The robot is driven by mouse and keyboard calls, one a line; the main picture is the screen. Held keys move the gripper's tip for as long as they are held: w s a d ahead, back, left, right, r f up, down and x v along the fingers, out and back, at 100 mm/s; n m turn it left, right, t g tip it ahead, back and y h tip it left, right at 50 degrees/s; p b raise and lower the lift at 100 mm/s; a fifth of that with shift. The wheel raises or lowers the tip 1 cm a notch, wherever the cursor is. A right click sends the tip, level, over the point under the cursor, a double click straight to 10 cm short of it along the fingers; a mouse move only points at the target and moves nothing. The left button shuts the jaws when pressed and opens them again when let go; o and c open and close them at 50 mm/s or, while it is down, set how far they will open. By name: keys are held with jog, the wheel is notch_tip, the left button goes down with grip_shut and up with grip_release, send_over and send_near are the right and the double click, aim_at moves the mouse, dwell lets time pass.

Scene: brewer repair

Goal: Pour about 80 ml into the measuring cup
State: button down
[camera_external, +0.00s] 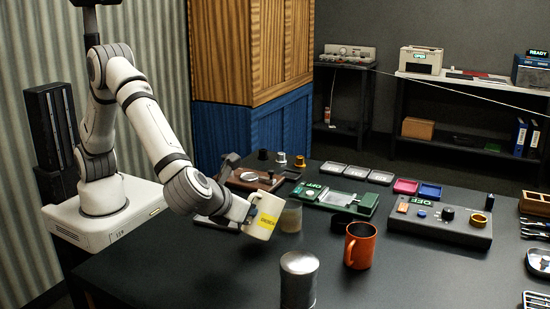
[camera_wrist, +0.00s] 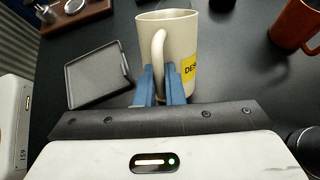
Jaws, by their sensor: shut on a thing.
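My gripper (camera_wrist: 160,88) is shut on the handle of a cream mug (camera_wrist: 168,38) with a yellow label. In the external view the mug (camera_external: 265,217) is held over the dark table and leans a little to the right. A small translucent cup (camera_external: 291,217), likely the measuring cup, stands just behind and to the right of the mug, partly hidden by it. Its level cannot be read. No stream of liquid is visible, and the mug's contents cannot be made out.
An orange mug (camera_external: 361,246) and a metal canister (camera_external: 298,281) stand on the table (camera_external: 420,285) close by. A green device (camera_external: 338,201) and a grey control box (camera_external: 440,224) lie behind. A flat dark tray (camera_wrist: 97,72) is left of the mug in the wrist view.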

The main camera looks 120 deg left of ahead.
jog(key=d+f+y+b, duration=0.1)
jog(key=d+y, duration=0.1)
jog(key=s+d+f+y+b, duration=0.1)
jog(key=f, duration=0.1)
jog(key=shift+d+f+t+y, duration=0.15)
jog(key=shift+d+t+y, duration=0.25)
jog(key=shift+s+d+f+n+y+b, duration=0.15)
jog(key=shift+d+f+n+y+b, duration=0.2)
jog(key=shift+y, duration=0.35)
jog(key=shift+s+d+f+n+y+b, duration=0.15)
jog(key=shift+d+f+y+b, duration=0.15)
jog(key=shift+f+y+b, duration=0.3)
jog(key=shift+r, duration=0.25)
